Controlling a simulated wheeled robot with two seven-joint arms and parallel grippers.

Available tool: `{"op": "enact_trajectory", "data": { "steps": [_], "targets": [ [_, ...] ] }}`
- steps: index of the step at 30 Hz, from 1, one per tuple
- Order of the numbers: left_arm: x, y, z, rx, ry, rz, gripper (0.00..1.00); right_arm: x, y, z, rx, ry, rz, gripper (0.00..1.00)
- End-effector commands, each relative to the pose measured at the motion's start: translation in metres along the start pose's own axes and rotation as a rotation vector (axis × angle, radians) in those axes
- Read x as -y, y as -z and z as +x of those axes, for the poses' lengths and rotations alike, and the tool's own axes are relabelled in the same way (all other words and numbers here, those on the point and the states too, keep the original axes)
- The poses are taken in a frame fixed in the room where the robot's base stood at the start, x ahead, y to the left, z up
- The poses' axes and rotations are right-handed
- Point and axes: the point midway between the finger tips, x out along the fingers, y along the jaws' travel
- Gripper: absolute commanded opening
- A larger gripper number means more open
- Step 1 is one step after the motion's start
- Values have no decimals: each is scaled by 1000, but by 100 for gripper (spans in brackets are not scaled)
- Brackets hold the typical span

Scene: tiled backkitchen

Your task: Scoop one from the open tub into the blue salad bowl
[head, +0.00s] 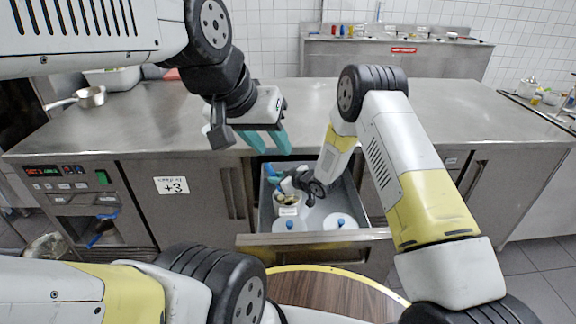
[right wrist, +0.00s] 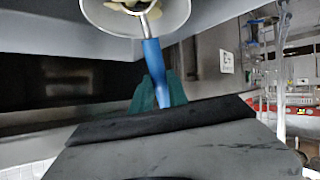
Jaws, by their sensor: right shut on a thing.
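The open tub (head: 287,211) is white, with pale and dark pieces in it. It stands in an open drawer and also shows at the top of the right wrist view (right wrist: 180,18). My left gripper (head: 269,143) is open and empty in front of the counter edge. I cannot make out the blue salad bowl in either view.
Two white lids with blue knobs (head: 341,221) are at the drawer's front. A round wooden surface (head: 330,292) is nearer me.

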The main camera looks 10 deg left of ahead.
Motion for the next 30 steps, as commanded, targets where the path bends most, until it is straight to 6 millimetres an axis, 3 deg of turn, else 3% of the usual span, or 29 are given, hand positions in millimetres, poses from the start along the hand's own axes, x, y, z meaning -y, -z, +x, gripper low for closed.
{"op": "enact_trajectory", "data": {
  "steps": [30],
  "targets": [
    [0, 0, 0, 0, 0, 0, 36, 2, -12, 6, -1, 0, 0, 0]
  ]
}}
